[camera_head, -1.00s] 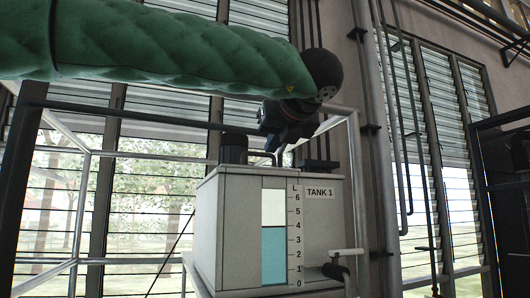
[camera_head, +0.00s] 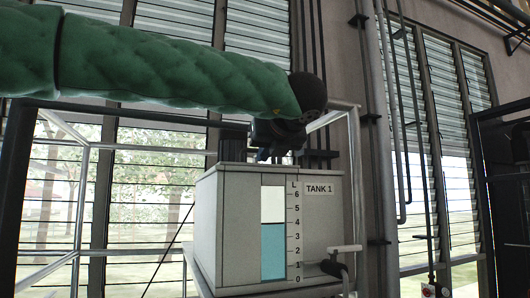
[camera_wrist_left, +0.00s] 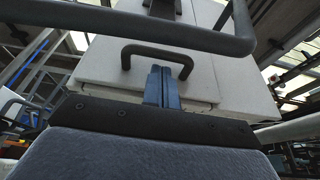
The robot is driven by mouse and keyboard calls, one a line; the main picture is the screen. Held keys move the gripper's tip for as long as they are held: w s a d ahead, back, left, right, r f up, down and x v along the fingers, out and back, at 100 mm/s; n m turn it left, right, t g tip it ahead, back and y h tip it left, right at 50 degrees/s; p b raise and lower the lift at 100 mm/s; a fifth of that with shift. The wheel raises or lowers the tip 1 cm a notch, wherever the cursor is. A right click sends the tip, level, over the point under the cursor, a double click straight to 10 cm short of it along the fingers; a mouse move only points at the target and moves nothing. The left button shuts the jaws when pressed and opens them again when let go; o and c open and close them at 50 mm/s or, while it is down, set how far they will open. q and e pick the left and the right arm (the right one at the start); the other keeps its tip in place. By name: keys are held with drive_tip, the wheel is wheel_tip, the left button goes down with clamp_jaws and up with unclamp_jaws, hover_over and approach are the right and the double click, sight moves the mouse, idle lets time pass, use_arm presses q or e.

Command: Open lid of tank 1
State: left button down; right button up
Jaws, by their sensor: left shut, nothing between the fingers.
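Tank 1 (camera_head: 215,235) is a pale grey box with a level scale and a "TANK 1" label, standing in the middle of the head view. The liquid shows blue up to about 4. My left gripper (camera_head: 268,155) is low over the tank's top; its fingertips are hard to make out there. In the left wrist view its blue fingers (camera_wrist_left: 163,84) are shut together and empty. They overlap the opening of a black handle (camera_wrist_left: 152,50) on the pale lid (camera_wrist_left: 100,62); I cannot tell whether they touch it. My right gripper is out of view.
A dark cylinder (camera_head: 232,148) stands at the tank's back left. A grey tap (camera_head: 345,249) is at its lower right front. A metal frame (camera_head: 354,190) surrounds the tank, and a dark bar (camera_wrist_left: 190,38) crosses close above the handle in the wrist view.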

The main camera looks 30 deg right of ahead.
use_arm(q)
drive_tip(key=shift+r, duration=0.1)
